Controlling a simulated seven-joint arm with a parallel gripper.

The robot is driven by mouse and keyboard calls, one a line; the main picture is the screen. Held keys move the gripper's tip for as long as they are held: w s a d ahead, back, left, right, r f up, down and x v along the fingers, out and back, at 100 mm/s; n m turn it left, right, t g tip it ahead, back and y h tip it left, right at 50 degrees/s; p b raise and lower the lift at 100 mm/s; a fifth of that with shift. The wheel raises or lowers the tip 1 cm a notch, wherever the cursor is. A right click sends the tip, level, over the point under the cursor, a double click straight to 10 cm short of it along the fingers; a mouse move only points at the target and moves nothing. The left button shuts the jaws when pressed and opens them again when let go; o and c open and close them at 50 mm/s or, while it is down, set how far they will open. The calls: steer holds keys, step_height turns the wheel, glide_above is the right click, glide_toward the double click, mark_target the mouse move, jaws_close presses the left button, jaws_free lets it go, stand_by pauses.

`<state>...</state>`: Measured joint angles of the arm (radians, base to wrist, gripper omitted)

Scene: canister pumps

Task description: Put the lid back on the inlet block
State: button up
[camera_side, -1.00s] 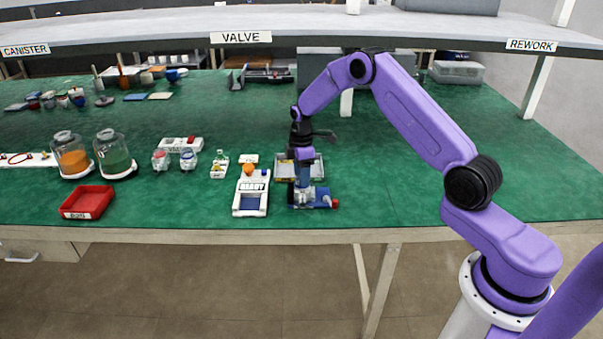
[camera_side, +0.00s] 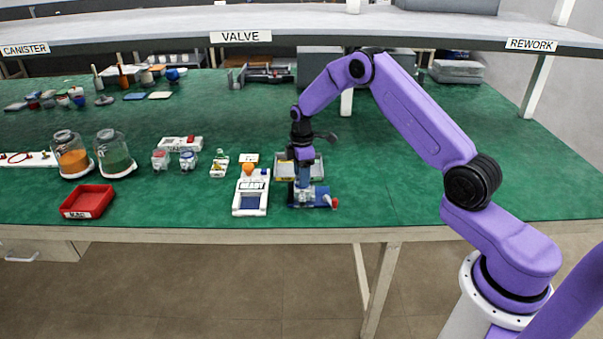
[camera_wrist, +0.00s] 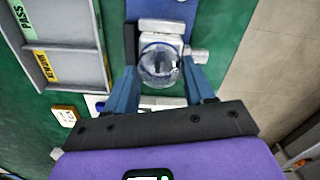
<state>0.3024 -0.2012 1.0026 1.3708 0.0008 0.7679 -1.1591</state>
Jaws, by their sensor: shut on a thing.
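In the side view my gripper (camera_side: 302,183) points down at the inlet block (camera_side: 302,197), which stands on a blue base with a red knob at its right. In the wrist view my two blue fingers (camera_wrist: 162,78) stand on either side of a clear, round, domed lid (camera_wrist: 160,66) and are shut on it. The pale metal inlet block (camera_wrist: 161,27) shows around and behind the lid, with a fitting at its right. The lid appears directly over the block; whether it is seated or slightly above cannot be told. The lid is not distinguishable in the side view.
A grey tray (camera_wrist: 62,40) labelled PASS and REWORK lies close beside the block, behind it in the side view. A white READY device (camera_side: 251,192) stands left of it. A red bin (camera_side: 88,201) and two jars (camera_side: 114,158) are further left. Green mat is free at right.

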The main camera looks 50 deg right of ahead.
stand_by(0.3)
steer(key=o, duration=1.4)
steer(key=shift+r, duration=3.5)
jaws_close()
